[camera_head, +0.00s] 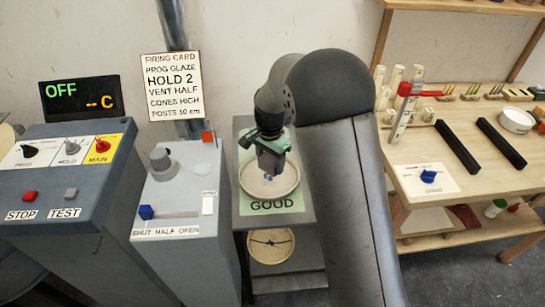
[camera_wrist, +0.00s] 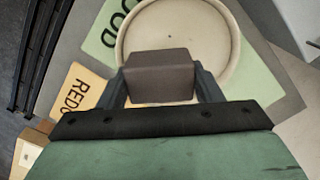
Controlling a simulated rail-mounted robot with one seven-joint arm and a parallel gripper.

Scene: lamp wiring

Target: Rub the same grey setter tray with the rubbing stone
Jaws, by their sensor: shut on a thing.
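My gripper (camera_wrist: 160,92) is shut on a brown-grey block, the rubbing stone (camera_wrist: 160,72), which sits between both fingers. In the head view my gripper (camera_head: 269,172) points down over a round, pale setter tray (camera_head: 286,187) with a raised rim. The tray lies on the green GOOD mat (camera_head: 262,207). In the wrist view the stone overlaps the near part of the tray (camera_wrist: 210,40), and a small dark spot shows on the tray's surface. I cannot tell whether the stone touches the tray. The stone hides part of the near rim.
A yellow REDO label (camera_wrist: 75,90) lies beside the green mat. Another round tray with dark lines (camera_head: 271,246) sits on a lower shelf. A vent box with a blue lever (camera_head: 146,212) stands left. A wooden table (camera_head: 440,195) with two black bars stands right.

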